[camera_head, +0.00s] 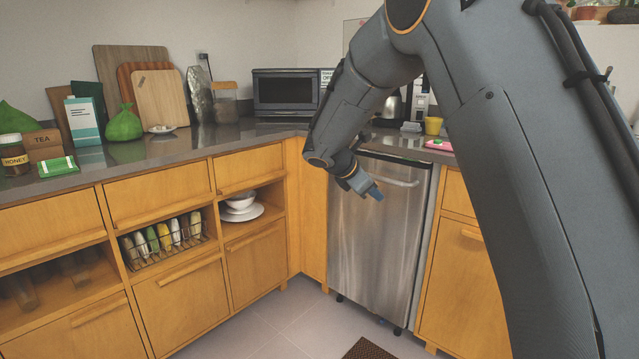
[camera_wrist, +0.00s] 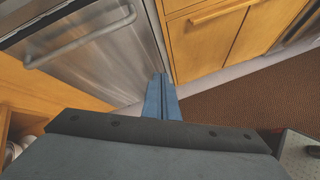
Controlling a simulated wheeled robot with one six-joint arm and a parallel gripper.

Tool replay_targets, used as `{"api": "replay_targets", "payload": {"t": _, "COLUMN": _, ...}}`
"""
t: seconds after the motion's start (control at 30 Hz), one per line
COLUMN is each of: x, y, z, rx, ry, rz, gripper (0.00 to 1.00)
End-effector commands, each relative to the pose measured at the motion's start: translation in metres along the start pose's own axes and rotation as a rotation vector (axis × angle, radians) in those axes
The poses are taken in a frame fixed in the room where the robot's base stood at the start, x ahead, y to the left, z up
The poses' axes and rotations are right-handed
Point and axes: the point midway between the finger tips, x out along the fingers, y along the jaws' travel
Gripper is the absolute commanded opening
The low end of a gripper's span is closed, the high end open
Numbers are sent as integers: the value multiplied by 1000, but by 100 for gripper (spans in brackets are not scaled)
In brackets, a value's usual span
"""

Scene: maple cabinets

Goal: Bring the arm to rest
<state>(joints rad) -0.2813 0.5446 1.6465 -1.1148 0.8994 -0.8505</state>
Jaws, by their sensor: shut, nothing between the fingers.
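My gripper (camera_head: 374,193) is at the end of my grey arm, which reaches in from the right and bends down in the head view. The gripper hangs in the air in front of the steel appliance door (camera_head: 372,240), below the counter edge. In the wrist view the blue fingers of my gripper (camera_wrist: 161,84) lie side by side, shut, with nothing between them. My arm hides part of the counter and the cabinets on the right.
A counter (camera_head: 230,143) runs along the left and back, with boards, a green bag (camera_head: 123,124) and a microwave (camera_head: 288,92). An open shelf holds bowls and plates (camera_head: 241,210). The appliance handle (camera_head: 388,180) sticks out near my gripper. The floor (camera_head: 290,318) is clear, with a brown mat (camera_head: 368,350).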

Motion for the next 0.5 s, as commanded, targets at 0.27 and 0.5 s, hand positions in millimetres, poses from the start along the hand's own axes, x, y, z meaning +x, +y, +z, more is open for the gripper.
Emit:
{"api": "replay_targets", "payload": {"t": 0.27, "x": -75, "y": -138, "z": -20, "rx": 519, "ry": 218, "rz": -252, "gripper": 0}}
{"api": "replay_targets", "payload": {"t": 0.5, "x": -144, "y": -253, "z": -54, "rx": 961, "ry": 336, "rz": -524, "gripper": 0}}
